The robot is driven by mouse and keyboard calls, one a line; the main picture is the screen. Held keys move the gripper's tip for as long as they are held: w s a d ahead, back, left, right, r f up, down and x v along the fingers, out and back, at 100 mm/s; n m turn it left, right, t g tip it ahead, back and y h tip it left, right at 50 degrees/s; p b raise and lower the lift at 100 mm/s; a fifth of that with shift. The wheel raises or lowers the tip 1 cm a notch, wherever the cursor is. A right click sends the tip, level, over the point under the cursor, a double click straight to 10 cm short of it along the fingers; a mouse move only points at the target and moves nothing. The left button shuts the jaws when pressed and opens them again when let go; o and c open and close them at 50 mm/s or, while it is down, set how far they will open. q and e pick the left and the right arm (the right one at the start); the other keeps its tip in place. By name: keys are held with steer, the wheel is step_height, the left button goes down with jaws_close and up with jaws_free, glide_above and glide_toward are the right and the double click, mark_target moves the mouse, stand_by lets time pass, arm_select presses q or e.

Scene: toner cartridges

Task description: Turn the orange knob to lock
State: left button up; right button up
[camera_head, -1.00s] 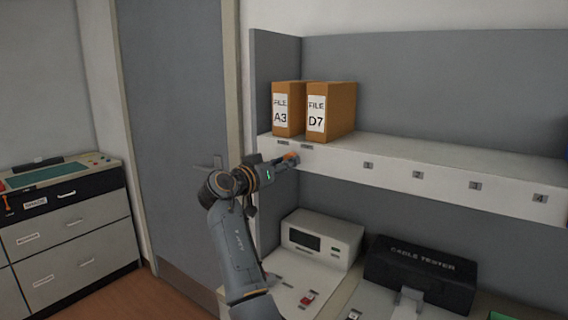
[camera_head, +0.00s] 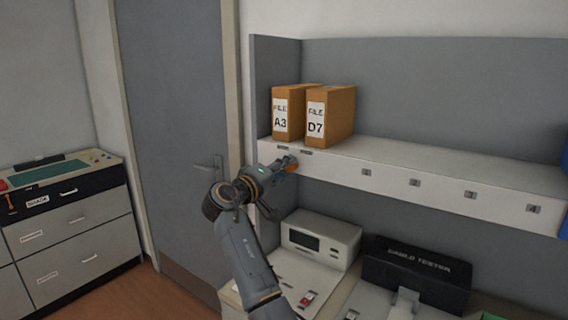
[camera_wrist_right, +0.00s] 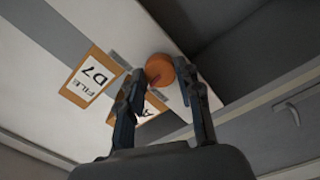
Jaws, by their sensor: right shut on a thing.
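The orange knob (camera_head: 291,163) is at the front edge of the shelf, below the two file boxes. In the right wrist view it is a round orange disc (camera_wrist_right: 158,68) with a reddish mark at its lower side. My right gripper (camera_head: 285,165) reaches it from the left. In the right wrist view its two dark fingers (camera_wrist_right: 163,82) stand on either side of the disc, shut on it. The knob's mount is hidden. My left gripper is not in view.
File boxes A3 (camera_head: 287,113) and D7 (camera_head: 331,118) stand on the shelf (camera_head: 420,170) just above my gripper. Below are a white device (camera_head: 320,240) and a black cable tester (camera_head: 417,275). A grey door (camera_head: 180,130) and a drawer cabinet (camera_head: 75,235) are at the left.

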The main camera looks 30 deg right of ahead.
steer(key=shift+r+n+p, duration=0.15)
steer(key=shift+n+p, duration=2.35)
steer(key=shift+n, duration=0.9)
steer(key=o, duration=1.1)
steer(key=shift+o, duration=0.2)
steer(key=v, duration=1.2)
steer(key=shift+f, duration=0.25)
